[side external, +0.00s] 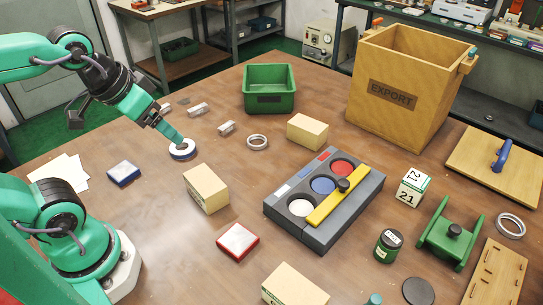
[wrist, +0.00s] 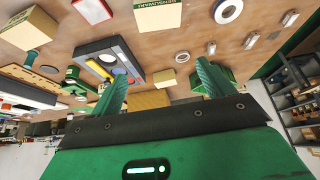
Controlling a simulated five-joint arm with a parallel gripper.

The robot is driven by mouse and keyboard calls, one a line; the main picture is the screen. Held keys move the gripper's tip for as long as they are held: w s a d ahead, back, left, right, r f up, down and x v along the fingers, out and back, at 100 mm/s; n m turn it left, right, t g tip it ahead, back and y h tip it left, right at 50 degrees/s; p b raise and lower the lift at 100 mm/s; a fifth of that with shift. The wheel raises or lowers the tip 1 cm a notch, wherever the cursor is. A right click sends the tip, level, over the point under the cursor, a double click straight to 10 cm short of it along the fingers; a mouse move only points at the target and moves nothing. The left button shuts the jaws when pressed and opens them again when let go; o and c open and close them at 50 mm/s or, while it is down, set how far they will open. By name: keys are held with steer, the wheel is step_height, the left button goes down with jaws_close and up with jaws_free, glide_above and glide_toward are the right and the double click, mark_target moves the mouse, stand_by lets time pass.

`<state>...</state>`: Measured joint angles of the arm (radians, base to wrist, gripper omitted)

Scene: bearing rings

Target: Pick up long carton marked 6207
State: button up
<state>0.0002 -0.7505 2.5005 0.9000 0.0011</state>
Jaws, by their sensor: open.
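Several tan cartons stand on the brown table. In the side view, one longer carton (side external: 206,188) is left of centre, another (side external: 307,131) is behind the grey tray, and a third (side external: 294,285) is at the front edge. No 6207 mark is readable on them there.
A grey tray (side external: 273,210) with coloured wells and a yellow bar occupies the centre. Red (side external: 238,241) and blue (side external: 124,173) small boxes flank the left-of-centre carton. A green bin (side external: 269,101) and an EXPORT crate (side external: 394,115) stand behind. Some table is clear around that carton.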

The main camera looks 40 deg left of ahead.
steer(key=shift+o, duration=0.5)
steer(key=shift+w+d, duration=0.1)
steer(key=m+g, duration=0.6)
steer(key=m, duration=1.1)
glide_above(296, 290)
steer(key=f, duration=1.5)
steer(key=shift+w+a+f, duration=0.15)
steer(key=shift+a+f, duration=0.1)
steer(key=shift+a, duration=0.05)
steer(key=shift+s+d+f+m, duration=0.2)
steer(key=shift+d+f+m, duration=0.1)
steer(key=shift+f, duration=0.15)
steer(key=shift+f, duration=1.2)
